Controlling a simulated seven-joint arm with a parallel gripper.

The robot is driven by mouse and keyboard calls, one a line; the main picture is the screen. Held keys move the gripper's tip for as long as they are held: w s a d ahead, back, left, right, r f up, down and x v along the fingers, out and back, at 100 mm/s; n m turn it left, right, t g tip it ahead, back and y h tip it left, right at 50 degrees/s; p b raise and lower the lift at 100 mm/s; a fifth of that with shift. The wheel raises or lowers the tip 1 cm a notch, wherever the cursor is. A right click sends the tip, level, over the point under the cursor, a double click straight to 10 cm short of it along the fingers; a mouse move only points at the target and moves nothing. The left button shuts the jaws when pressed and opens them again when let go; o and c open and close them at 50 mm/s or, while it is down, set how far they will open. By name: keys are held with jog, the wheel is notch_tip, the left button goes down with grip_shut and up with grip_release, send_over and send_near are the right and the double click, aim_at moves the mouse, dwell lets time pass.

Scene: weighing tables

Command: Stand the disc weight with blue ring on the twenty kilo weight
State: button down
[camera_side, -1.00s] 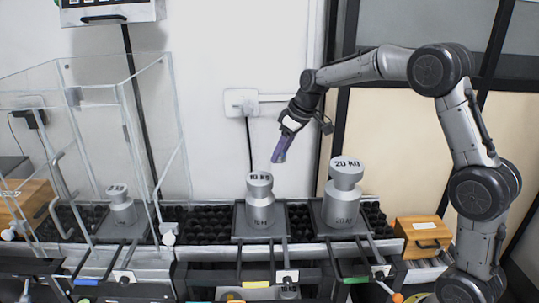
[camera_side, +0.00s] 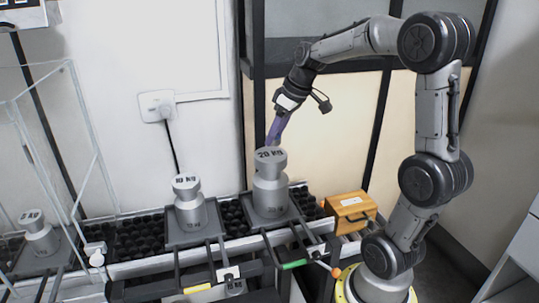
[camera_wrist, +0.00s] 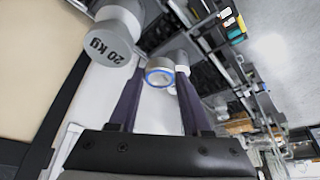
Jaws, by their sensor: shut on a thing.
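The disc weight with blue ring (camera_wrist: 160,76) shows in the wrist view between my fingertips, its blue-rimmed round face towards the camera. My gripper (camera_wrist: 158,88) is shut on it. The disc cannot be made out in the side view. The twenty kilo weight (camera_side: 270,190) is a grey knobbed weight standing upright on a plate, marked "20 KG" on its top. In the side view my gripper (camera_side: 274,138) is just above or behind that top; the gap cannot be told. In the wrist view the twenty kilo weight (camera_wrist: 108,38) lies up and left of the disc.
A 10 kg weight (camera_side: 188,205) stands on its own plate left of the twenty kilo one. A smaller weight (camera_side: 38,232) stands farther left by glass panels (camera_side: 85,150). A wooden box (camera_side: 351,211) is at the right. The wall is close behind.

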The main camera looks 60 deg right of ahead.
jog(key=s+d+r+m, duration=0.2)
jog(key=s+d, duration=0.2)
send_near(269, 153)
jog(key=shift+w+a+f+h, duration=0.15)
jog(key=shift+w+a+f, duration=0.05)
jog(key=shift+w+f, duration=0.2)
jog(key=shift+w+a+f+h, duration=0.2)
jog(key=shift+w+f, duration=0.1)
jog(key=shift+w, duration=0.2)
jog(key=shift+w+d+f, duration=0.1)
jog(key=shift+w+f, duration=0.05)
jog(key=shift+f, duration=0.85)
jog(key=shift+w+d+f, duration=0.15)
jog(key=shift+f, duration=0.85)
jog(key=shift+f, duration=0.15)
jog(key=shift+c, duration=1.8)
grip_release()
